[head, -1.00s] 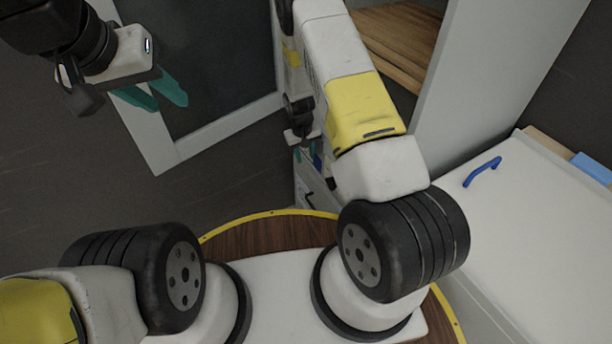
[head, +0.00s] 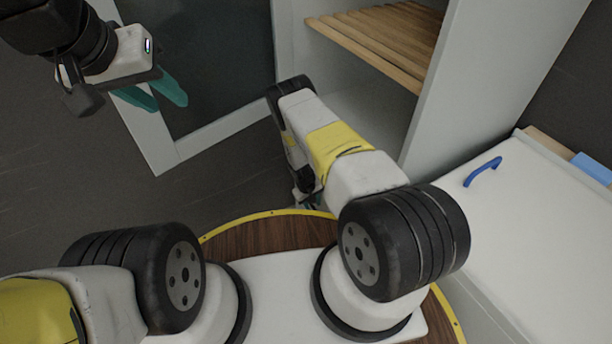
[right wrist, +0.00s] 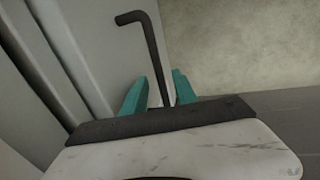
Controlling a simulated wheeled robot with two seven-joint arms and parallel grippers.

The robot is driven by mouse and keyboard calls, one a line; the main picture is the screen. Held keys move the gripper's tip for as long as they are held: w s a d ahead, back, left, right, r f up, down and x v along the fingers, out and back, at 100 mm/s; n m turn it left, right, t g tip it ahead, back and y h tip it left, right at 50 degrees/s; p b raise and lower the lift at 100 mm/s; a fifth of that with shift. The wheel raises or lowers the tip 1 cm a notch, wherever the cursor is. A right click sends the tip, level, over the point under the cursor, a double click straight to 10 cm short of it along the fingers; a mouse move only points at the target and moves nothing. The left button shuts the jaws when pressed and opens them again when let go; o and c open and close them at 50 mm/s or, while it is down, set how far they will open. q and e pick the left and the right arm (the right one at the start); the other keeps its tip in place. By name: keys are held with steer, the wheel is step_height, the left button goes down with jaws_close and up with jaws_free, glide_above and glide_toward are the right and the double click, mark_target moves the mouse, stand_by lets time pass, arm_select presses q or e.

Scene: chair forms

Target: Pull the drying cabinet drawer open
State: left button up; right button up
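The drying cabinet (head: 430,115) is pale grey with its dark-paned door (head: 215,60) standing open at the left in the head view. In the right wrist view, a dark bar handle (right wrist: 150,52), bent at its end, runs beside a pale upright face (right wrist: 90,50). My right gripper (right wrist: 160,80) has its teal fingers apart, with the bar running between them; a gap shows on the left side. In the head view my right gripper (head: 307,197) is mostly hidden by its arm, as is the drawer front. My left gripper (head: 165,103) is open and empty, high at the left.
A slatted wooden shelf (head: 385,38) sits inside the cabinet. A white counter unit (head: 540,215) with a blue handle (head: 482,171) stands at the right, a blue item (head: 592,168) on its far edge. Dark floor (head: 70,190) is clear at the left.

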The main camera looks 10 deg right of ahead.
steer(key=shift+d+f, duration=0.1)
steer(key=shift+f, duration=0.35)
jaws_close()
stand_by(1.1)
